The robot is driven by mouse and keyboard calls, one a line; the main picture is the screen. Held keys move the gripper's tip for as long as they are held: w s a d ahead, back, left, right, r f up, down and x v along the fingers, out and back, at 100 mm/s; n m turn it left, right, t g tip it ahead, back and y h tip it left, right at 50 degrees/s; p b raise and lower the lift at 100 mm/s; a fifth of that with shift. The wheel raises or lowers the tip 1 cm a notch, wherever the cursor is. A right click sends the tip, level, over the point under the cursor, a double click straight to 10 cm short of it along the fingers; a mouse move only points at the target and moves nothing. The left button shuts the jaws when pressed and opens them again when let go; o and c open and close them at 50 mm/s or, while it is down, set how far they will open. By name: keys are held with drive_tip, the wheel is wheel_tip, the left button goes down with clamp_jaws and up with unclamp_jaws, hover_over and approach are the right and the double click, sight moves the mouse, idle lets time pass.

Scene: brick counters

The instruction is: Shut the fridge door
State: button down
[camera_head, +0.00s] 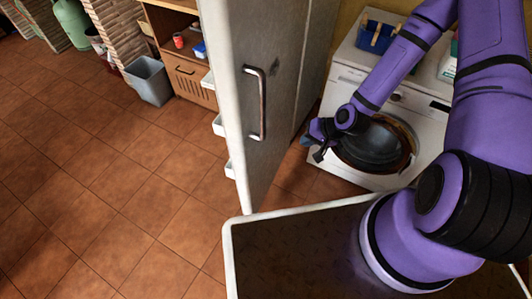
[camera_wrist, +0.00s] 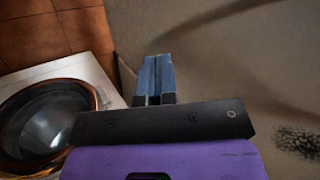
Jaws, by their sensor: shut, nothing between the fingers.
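The fridge door (camera_head: 233,60) stands open in the middle of the head view. Its outer face with a metal handle (camera_head: 256,103) is turned to the right, and white door shelves (camera_head: 220,125) show past its left edge. The fridge body cannot be made out clearly. My gripper (camera_head: 312,138) is to the right of the door, on the handle side, low in front of the washing machine. In the wrist view, its blue fingers (camera_wrist: 155,78) are together and empty. A broad grey-beige surface (camera_wrist: 230,60), apparently the door, is close at their right; contact cannot be told.
A white washing machine (camera_head: 427,122) with a round door (camera_head: 375,147) stands behind my gripper; it also shows in the wrist view (camera_wrist: 70,72). A grey bin (camera_head: 150,80) and wooden cabinet (camera_head: 188,75) are at the back left. The tiled floor (camera_head: 100,180) left of the door is clear.

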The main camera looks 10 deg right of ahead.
drive_tip(key=s+a+f+m+t+y, duration=0.1)
drive_tip(key=s+a+f+m, duration=0.1)
drive_tip(key=a+f+m, duration=0.15)
approach(258, 154)
drive_tip(key=shift+n, duration=0.45)
drive_tip(key=x, duration=0.6)
drive_tip(key=shift+s+d+f, duration=0.2)
drive_tip(key=shift+d+f, duration=0.2)
drive_tip(key=shift+f, duration=0.05)
drive_tip(key=shift+w+a, duration=0.3)
drive_tip(key=shift+a, duration=0.2)
drive_tip(key=shift+a, duration=0.1)
